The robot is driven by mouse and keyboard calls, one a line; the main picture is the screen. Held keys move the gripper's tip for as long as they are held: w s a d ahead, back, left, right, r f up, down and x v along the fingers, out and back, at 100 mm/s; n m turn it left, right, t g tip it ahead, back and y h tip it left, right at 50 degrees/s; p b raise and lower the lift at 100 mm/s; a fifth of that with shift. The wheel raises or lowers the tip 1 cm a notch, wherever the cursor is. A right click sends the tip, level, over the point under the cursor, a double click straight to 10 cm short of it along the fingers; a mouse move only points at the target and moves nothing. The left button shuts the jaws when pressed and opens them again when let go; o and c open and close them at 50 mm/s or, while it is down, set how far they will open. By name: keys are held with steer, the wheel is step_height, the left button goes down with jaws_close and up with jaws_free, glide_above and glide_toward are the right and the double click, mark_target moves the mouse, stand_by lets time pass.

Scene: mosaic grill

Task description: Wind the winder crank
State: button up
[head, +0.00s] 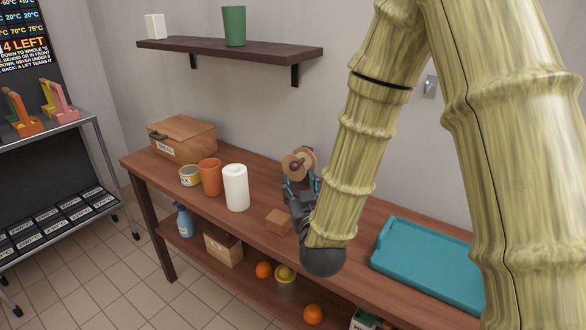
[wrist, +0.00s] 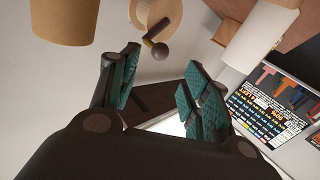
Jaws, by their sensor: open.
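The winder (head: 291,166) stands at the back of the wooden bench against the wall, with round tan discs. In the wrist view its tan disc (wrist: 142,12) is at the top, partly cut off by the frame edge. The crank (wrist: 157,42) is a short dark arm with a round brown knob in front of the disc. My gripper (head: 301,186) is just in front of the winder in the head view and hides its lower part. In the wrist view my gripper (wrist: 160,80) has its teal-padded fingers apart and empty, with the crank knob beyond the fingertips, apart from them.
A small brown block (head: 279,221) lies left of my gripper. A white roll (head: 236,188), an orange cup (head: 210,177), a can (head: 190,176) and a bread box (head: 183,138) stand further left. A teal tray (head: 425,262) lies right. A wall shelf (head: 235,52) hangs above.

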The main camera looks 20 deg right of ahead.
mark_target(295, 168)
steer(key=w, duration=0.3)
steer(key=w+d, duration=0.1)
steer(key=w, duration=0.5)
steer(key=shift+w+d+p, duration=0.15)
steer(key=shift+w+p, duration=0.25)
jaws_close()
